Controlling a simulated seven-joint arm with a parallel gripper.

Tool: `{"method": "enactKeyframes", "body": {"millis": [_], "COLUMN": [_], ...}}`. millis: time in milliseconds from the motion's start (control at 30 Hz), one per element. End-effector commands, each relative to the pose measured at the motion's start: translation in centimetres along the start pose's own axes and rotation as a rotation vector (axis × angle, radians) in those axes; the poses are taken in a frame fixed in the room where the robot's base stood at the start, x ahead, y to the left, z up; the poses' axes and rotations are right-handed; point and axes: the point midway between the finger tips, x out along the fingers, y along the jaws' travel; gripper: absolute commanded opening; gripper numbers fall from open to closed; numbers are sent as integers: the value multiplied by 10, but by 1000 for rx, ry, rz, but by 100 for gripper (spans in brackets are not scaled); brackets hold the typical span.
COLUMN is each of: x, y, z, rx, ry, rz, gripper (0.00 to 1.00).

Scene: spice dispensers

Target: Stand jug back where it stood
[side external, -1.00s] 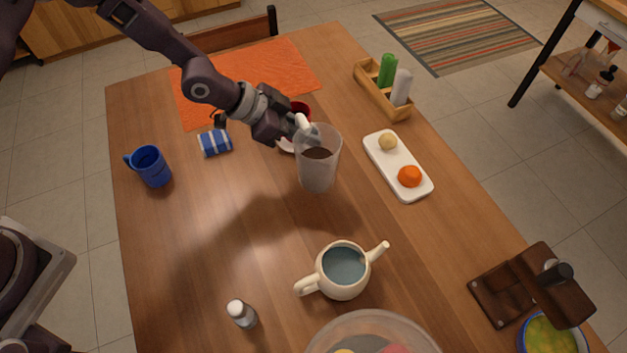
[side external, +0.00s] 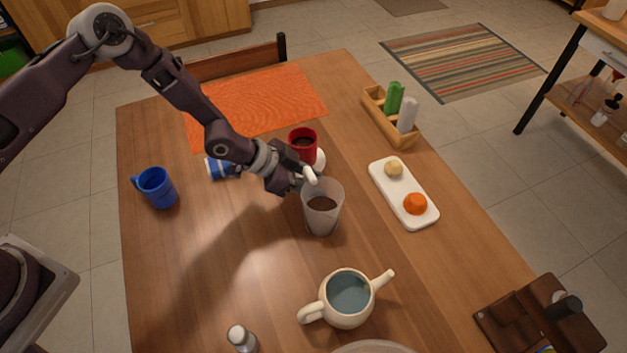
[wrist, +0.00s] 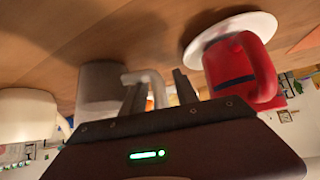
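The jug (side external: 322,222) is translucent grey with dark liquid inside and looks upright in the middle of the table. My gripper (side external: 303,177) is at its white handle, on the side towards the red mug. In the wrist view the jug (wrist: 98,85) is left of my gripper (wrist: 158,95), and the white handle (wrist: 150,78) runs between the fingers, which look shut on it. I cannot tell whether the jug's base touches the table.
A red mug (side external: 302,141) with dark contents and a white saucer (wrist: 222,28) are close behind my gripper. A cream teapot (side external: 348,300) stands in front of the jug. A white tray (side external: 400,201) is to the right, a blue mug (side external: 157,188) to the left. Bare table (side external: 240,285) lies front left.

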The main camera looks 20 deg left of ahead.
Motion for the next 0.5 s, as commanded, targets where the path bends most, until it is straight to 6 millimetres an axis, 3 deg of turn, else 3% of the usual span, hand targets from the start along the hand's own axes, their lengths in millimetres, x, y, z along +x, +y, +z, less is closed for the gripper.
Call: {"method": "enactKeyframes", "body": {"millis": [267, 367, 500], "x": [-3, -17, -50], "y": [0, -1, -1], "z": [-3, -2, -3], "rx": [0, 0, -1], "ry": [0, 0, 0], "rz": [0, -1, -2], "gripper": [36, 36, 36]}}
